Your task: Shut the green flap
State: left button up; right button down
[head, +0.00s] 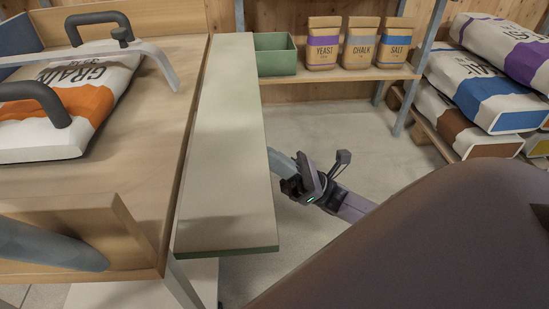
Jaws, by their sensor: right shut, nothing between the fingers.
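The flap (226,140) is a long pale board with a green near edge and a thin green right edge. It lies out roughly level along the right side of the wooden worktop (160,130), with a narrow gap between them. My right gripper (306,183) is just right of the flap's right edge and appears lower than its top face. It is shut and empty. I cannot tell whether it touches the flap. A blue-grey bar (282,163) shows between the flap edge and the gripper. My left gripper is not in view.
A grain sack (95,85), dark curved handles (45,98) and a pale grey lever (160,62) are on the worktop. A green bin (276,54) and paper bags (323,44) stand on a back shelf. Sacks (485,85) fill the right rack.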

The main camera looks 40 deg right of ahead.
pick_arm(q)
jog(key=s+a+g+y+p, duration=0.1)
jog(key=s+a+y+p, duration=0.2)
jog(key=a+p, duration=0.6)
pick_arm(e)
notch_tip(320, 180, up, 12)
jog(key=a+g+h+p, duration=0.1)
jog(key=g+h+p, duration=0.5)
jog(key=p, duration=0.4)
pick_arm(q)
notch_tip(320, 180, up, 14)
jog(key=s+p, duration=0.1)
jog(key=p, duration=0.7)
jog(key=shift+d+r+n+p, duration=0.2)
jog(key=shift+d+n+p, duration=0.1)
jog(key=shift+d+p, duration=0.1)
pick_arm(e)
jog(key=w+a+r+h, duration=0.4)
jog(key=w+a+r, duration=0.1)
jog(key=a, duration=0.3)
jog(key=shift+w+a+r+h, duration=0.25)
jog(key=shift+w+r+h, duration=0.1)
jog(key=shift+r, duration=0.45)
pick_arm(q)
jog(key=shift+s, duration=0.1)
